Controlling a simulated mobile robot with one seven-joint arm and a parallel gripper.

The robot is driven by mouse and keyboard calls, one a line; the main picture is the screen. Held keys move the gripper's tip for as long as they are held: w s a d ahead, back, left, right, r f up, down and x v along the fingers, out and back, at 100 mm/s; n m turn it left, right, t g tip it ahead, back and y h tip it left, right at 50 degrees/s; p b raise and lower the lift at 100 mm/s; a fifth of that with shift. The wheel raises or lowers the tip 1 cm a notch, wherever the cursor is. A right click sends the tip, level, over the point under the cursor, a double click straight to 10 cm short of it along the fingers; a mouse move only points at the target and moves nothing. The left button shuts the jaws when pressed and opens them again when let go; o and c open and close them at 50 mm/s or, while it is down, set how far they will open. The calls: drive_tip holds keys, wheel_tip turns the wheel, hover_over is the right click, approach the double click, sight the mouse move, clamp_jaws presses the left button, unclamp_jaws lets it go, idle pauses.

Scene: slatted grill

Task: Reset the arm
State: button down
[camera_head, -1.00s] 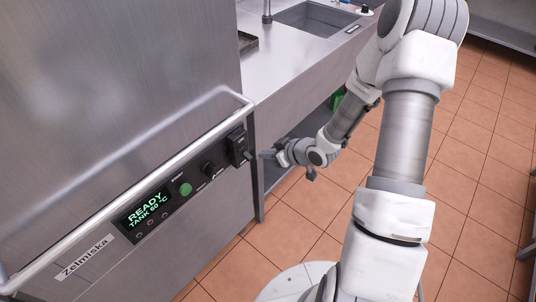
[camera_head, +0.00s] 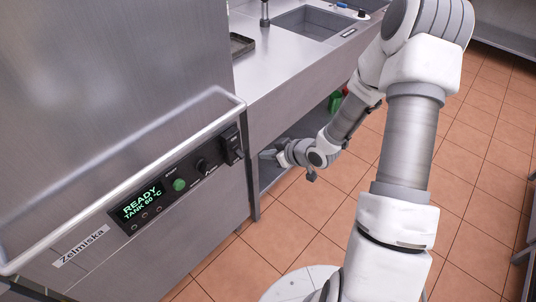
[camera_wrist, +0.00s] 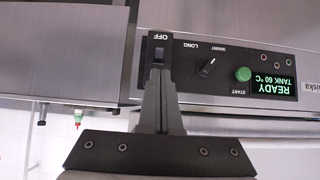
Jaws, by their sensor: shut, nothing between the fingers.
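My gripper (camera_head: 268,154) is at the end of my arm, just right of the dishwasher's control panel (camera_head: 176,183) in the head view. In the wrist view the gripper (camera_wrist: 159,72) has its fingers together and nothing between them. Its tips overlap the OFF switch (camera_wrist: 159,42) in the picture; I cannot tell there whether they touch it. In the head view the switch (camera_head: 232,146) stands apart from the gripper. The panel display reads READY, TANK 60 °C.
A long handle bar (camera_head: 130,178) juts out in front of the dishwasher (camera_head: 110,90). The steel counter (camera_head: 275,70) with a sink (camera_head: 312,20) lies behind my arm, with a green object (camera_head: 334,102) below it. The tiled floor (camera_head: 480,180) at right is clear.

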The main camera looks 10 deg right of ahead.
idle(0.4)
drive_tip(key=s+d+r+m+h, duration=0.15)
drive_tip(key=d+r+h, duration=0.25)
drive_tip(key=r, duration=0.5)
drive_tip(key=s+d+r+m+h, duration=0.1)
drive_tip(key=s+d+r+h, duration=0.25)
drive_tip(key=r, duration=0.55)
drive_tip(key=s+a+r+m+g+y, duration=0.1)
drive_tip(key=s+a+r+m, duration=0.1)
drive_tip(key=s+r, duration=0.4)
drive_tip(key=s+a+r+m+g, duration=0.1)
drive_tip(key=s+r, duration=0.5)
drive_tip(key=s, duration=0.8)
drive_tip(key=shift+s+a+m+y+p, duration=0.2)
drive_tip(key=shift+a+m+y+p, duration=0.15)
drive_tip(key=shift+a+m, duration=0.7)
drive_tip(key=shift+a+r, duration=0.1)
drive_tip(key=shift+a, duration=0.05)
